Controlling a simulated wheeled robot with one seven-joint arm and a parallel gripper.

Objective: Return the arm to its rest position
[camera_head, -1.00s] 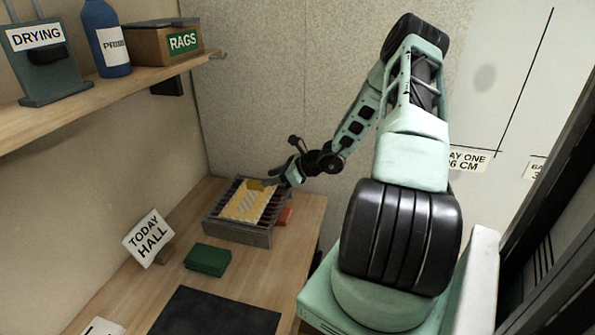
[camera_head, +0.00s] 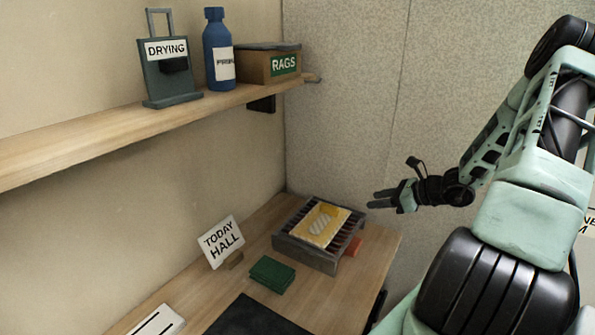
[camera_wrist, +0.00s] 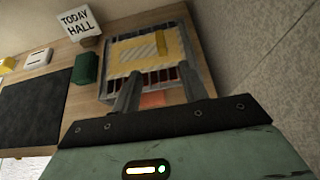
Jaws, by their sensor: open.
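My gripper (camera_head: 380,199) is at the right in the head view, in the air to the right of the slatted rack and apart from it. Its two fingers are spread with nothing between them. In the wrist view my gripper (camera_wrist: 160,84) also shows two separated fingers, with the rack beyond them. My arm reaches in from the right side of the head view, bent at the elbow.
The wooden table holds a slatted grey rack (camera_head: 305,258) with a yellow patterned sheet (camera_head: 320,223), a green block (camera_head: 271,274), a TODAY HALL sign (camera_head: 222,241) and a dark mat (camera_head: 258,318). A shelf (camera_head: 110,130) runs above, at left.

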